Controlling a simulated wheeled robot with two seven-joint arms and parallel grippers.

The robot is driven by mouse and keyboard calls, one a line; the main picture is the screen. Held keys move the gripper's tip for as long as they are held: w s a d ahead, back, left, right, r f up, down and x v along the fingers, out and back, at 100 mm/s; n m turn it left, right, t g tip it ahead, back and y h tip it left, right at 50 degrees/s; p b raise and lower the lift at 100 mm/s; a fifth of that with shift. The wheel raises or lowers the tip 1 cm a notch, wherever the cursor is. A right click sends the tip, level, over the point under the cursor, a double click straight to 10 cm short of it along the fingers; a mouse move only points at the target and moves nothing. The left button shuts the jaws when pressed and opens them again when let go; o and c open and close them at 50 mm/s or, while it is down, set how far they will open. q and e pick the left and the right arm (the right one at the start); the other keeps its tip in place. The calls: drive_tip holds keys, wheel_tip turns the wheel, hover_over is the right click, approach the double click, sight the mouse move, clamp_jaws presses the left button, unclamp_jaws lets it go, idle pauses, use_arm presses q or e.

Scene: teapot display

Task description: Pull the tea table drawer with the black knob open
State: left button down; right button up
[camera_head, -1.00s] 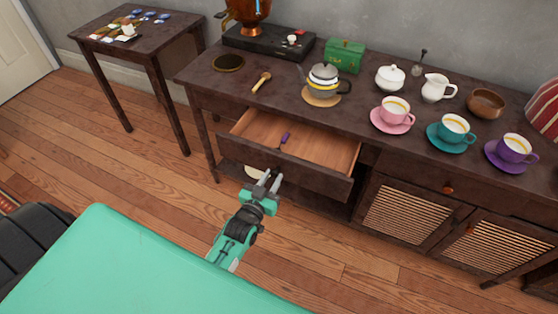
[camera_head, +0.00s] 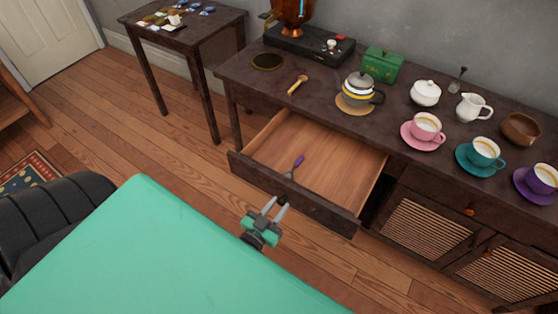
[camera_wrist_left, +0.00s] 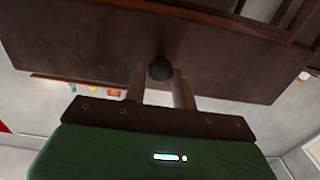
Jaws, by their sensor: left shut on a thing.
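The tea table drawer (camera_head: 247,171) is pulled well out from the dark wooden tea table (camera_head: 229,80). A spoon-like thing with a purple handle (camera_head: 298,162) lies inside it. In the left wrist view, the black knob (camera_wrist_left: 160,70) sits on the drawer's dark front (camera_wrist_left: 215,62), between the two fingers of my left gripper (camera_wrist_left: 159,82). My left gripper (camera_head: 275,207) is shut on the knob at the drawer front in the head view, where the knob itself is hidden. My right gripper is not in view.
A teapot (camera_head: 359,90), a pink cup (camera_head: 426,127), a teal cup (camera_head: 485,150) and a green box (camera_head: 382,65) stand on the tabletop. A small side table (camera_head: 190,39) stands at the back left. Bare floor (camera_head: 160,140) lies left of the drawer.

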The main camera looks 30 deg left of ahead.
use_arm(q)
drive_tip(key=c, duration=1.1)
unclamp_jaws()
drive_tip(key=shift+c, duration=0.2)
drive_tip(key=s, duration=1.3)
drive_tip(key=shift+s+b, duration=0.4)
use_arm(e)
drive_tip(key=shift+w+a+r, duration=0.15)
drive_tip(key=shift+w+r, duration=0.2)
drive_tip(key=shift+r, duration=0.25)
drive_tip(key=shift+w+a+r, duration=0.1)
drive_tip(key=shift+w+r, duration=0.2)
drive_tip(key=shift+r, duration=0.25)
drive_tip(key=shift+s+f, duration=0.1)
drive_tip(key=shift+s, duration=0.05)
